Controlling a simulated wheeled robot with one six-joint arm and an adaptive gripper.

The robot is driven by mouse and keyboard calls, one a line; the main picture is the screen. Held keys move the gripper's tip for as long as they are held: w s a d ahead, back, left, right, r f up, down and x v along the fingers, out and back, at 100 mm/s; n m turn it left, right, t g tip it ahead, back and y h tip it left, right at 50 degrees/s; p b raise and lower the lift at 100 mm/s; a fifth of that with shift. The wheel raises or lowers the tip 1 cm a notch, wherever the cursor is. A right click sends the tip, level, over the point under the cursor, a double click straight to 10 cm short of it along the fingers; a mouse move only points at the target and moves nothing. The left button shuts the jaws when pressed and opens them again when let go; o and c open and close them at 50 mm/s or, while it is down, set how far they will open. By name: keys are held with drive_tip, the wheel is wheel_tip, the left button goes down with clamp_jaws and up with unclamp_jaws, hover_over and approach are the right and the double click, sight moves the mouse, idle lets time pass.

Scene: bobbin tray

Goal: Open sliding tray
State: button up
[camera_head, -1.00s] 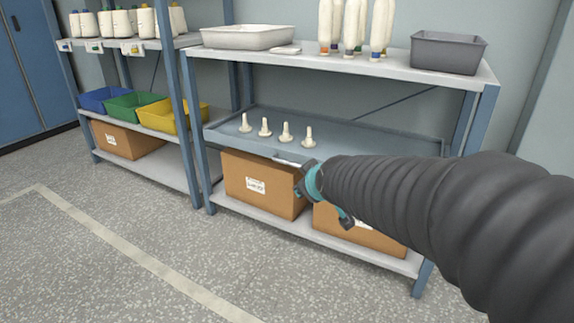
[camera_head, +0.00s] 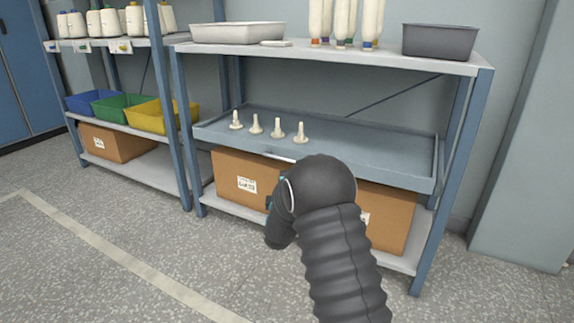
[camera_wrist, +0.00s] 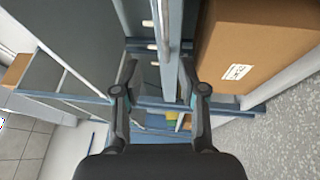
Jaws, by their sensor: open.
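The blue-grey sliding tray (camera_head: 385,165) sits on the middle level of the right rack, above the cardboard boxes. Several cream pegs (camera_head: 278,128) stand upright on its left half. My wrist hides part of the tray's front and its handle in the head view. In the wrist view, my gripper (camera_wrist: 159,72) is open, with one finger on each side of a light bar (camera_wrist: 174,35) along the tray's front. Whether the fingers touch it, I cannot tell. The pegs also show there, left of the bar.
Cardboard boxes (camera_head: 240,179) stand on the bottom shelf; one also shows in the wrist view (camera_wrist: 250,45), close to the right finger. The top shelf holds a white tray (camera_head: 238,32), bobbins and a grey bin (camera_head: 440,41). The floor in front is clear.

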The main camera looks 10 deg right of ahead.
drive_tip(key=x, duration=1.3)
drive_tip(key=shift+w+d+f, duration=0.25)
drive_tip(key=shift+w+f, duration=0.05)
drive_tip(key=shift+w, duration=0.1)
clamp_jaws()
